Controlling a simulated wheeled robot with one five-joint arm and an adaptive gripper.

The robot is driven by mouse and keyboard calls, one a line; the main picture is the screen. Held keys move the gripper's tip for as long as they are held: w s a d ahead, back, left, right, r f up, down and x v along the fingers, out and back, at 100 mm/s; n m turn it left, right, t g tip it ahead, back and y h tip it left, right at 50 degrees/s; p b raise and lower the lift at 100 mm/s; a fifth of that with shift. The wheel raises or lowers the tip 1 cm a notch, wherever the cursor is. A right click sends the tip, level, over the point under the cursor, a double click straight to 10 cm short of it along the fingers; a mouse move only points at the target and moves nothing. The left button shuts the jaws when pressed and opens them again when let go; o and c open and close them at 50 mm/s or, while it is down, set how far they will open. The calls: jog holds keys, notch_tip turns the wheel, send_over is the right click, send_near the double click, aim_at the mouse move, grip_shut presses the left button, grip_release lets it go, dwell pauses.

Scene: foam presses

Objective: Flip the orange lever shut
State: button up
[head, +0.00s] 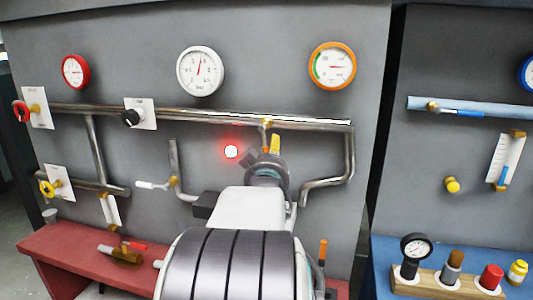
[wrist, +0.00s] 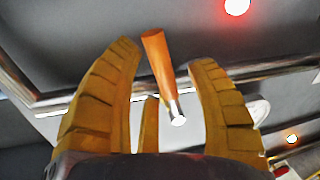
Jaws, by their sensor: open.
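The orange lever (wrist: 157,55) shows in the wrist view as a short orange handle with a bright metal stem at its lower end. It lies between the two ridged yellow fingers of my gripper (wrist: 165,62), with a visible gap on each side. My gripper is open and is not closed on it. In the head view my gripper (head: 270,147) is at the wall panel, just below the brass fitting (head: 266,123) on the upper pipe. There my arm and gripper hide most of the lever, and I cannot make it out clearly.
Metal pipes (head: 200,114) run across the grey panel, with a white-handled lever (head: 152,185) to the left. A glowing red light (head: 231,152) is close to my gripper's left. Gauges sit above. A red bench (head: 60,250) stands below; a blue bench (head: 380,255) is at right.

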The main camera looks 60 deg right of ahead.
jog(key=shift+d, duration=0.1)
jog(key=shift+c, duration=0.3)
grip_shut()
dwell(0.4)
